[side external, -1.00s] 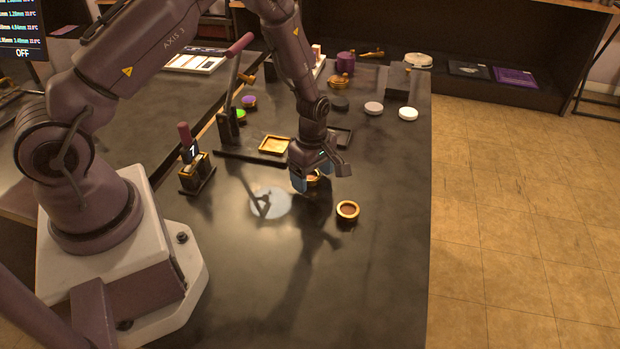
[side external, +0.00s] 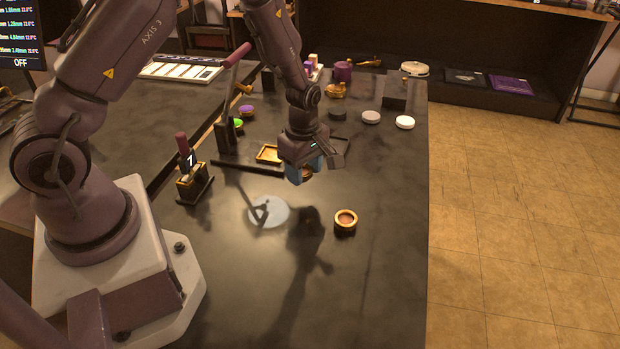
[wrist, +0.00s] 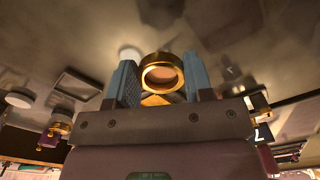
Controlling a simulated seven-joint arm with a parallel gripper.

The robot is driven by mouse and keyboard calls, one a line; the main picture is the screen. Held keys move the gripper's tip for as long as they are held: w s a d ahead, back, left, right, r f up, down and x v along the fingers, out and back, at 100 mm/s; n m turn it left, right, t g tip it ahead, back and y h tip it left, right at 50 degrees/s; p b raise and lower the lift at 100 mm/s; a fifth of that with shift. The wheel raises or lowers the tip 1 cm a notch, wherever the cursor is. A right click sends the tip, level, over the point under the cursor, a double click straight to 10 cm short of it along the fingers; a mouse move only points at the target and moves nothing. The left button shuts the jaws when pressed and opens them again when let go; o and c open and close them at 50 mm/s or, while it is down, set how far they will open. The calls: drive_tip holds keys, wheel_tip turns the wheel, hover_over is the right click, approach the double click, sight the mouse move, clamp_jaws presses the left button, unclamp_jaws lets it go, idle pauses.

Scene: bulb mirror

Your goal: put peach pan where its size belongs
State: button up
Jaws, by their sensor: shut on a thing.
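My gripper (side external: 305,172) is shut on a small round gold-rimmed pan, held above the dark table. In the wrist view the held pan (wrist: 162,72) sits between the blue fingers and its inside looks peach-pink. In the side view my fingers hide most of it. A square gold tray (side external: 268,154) lies left of my gripper. A dark square frame (side external: 339,143) lies behind it.
A holder marked 1 (side external: 193,183) and an upright lever (side external: 232,95) stand at the left. A pale round patch (side external: 268,211) shows on the table. Grey and white discs (side external: 371,117) and a dark block (side external: 395,95) are at the back. The front table is clear.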

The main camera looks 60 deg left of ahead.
drive_tip(key=s+d+r+m, duration=0.2)
drive_tip(key=s+r, duration=0.6)
drive_tip(key=s, duration=0.4)
drive_tip(key=w+d+r+m, duration=0.25)
drive_tip(key=w+m, duration=0.25)
drive_tip(key=m, duration=1.1)
hover_over(309, 184)
drive_tip(key=f, duration=0.7)
drive_tip(key=s+f, duration=0.1)
drive_tip(key=f, duration=0.3)
drive_tip(key=shift+d+f, duration=0.1)
drive_tip(key=shift+f, duration=0.05)
drive_tip(key=shift+w+f, duration=0.35)
drive_tip(key=shift+f, duration=0.75)
drive_tip(key=shift+w+f, duration=0.1)
drive_tip(key=shift+f, duration=0.8)
